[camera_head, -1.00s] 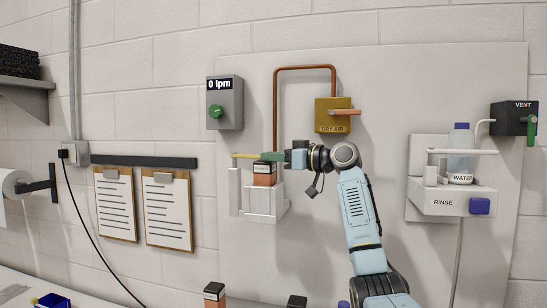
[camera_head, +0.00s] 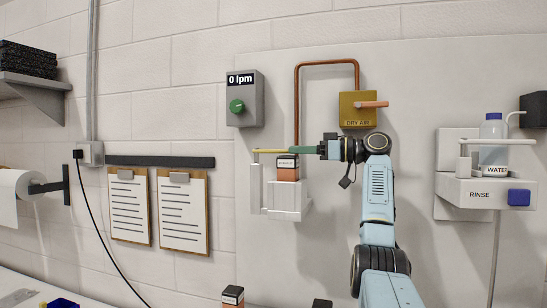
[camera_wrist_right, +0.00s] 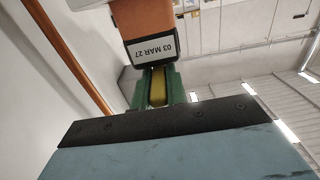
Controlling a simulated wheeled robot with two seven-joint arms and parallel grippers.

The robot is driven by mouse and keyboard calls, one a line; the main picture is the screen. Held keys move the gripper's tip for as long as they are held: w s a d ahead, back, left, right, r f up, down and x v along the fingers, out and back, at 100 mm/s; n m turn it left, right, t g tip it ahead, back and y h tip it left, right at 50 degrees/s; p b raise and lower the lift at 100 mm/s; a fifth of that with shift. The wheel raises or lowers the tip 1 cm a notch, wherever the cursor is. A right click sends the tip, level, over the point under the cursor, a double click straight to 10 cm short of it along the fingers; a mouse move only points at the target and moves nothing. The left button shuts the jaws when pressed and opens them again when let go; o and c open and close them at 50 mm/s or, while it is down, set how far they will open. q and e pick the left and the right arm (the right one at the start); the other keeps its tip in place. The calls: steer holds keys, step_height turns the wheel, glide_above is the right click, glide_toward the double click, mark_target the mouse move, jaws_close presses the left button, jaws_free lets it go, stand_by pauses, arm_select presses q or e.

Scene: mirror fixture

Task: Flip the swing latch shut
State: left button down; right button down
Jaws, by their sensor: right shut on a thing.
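The swing latch is a yellow bar (camera_head: 268,151) lying level across the top of a white wall fixture (camera_head: 287,203). An orange-brown bottle (camera_head: 287,174) with a dark cap and white label stands in the fixture, under the bar. My right gripper (camera_head: 306,149) comes from the right, its green fingers shut on the bar's right end. In the right wrist view the yellow bar (camera_wrist_right: 157,87) sits between the green fingers (camera_wrist_right: 157,92), close to the bottle's label (camera_wrist_right: 152,50) reading "03 MAR 27". Whether the bar touches the bottle cannot be told. My left gripper is not in view.
A grey box with a green knob (camera_head: 237,106) reads 0 lpm at upper left. A copper pipe (camera_head: 297,95) runs behind the fixture to the DRY AIR box (camera_head: 358,109). The RINSE shelf (camera_head: 480,193) holds a water bottle (camera_head: 493,143) at right. Two clipboards (camera_head: 182,211) hang at left.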

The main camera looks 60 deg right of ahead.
steer(key=shift+s+r, duration=0.1)
steer(key=shift+r, duration=0.1)
steer(key=c, duration=1.8)
jaws_free()
steer(key=o, duration=0.4)
steer(key=shift+d+f, duration=0.15)
steer(key=shift+d, duration=0.05)
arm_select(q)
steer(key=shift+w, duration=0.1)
arm_select(e)
steer(key=shift+a, duration=0.1)
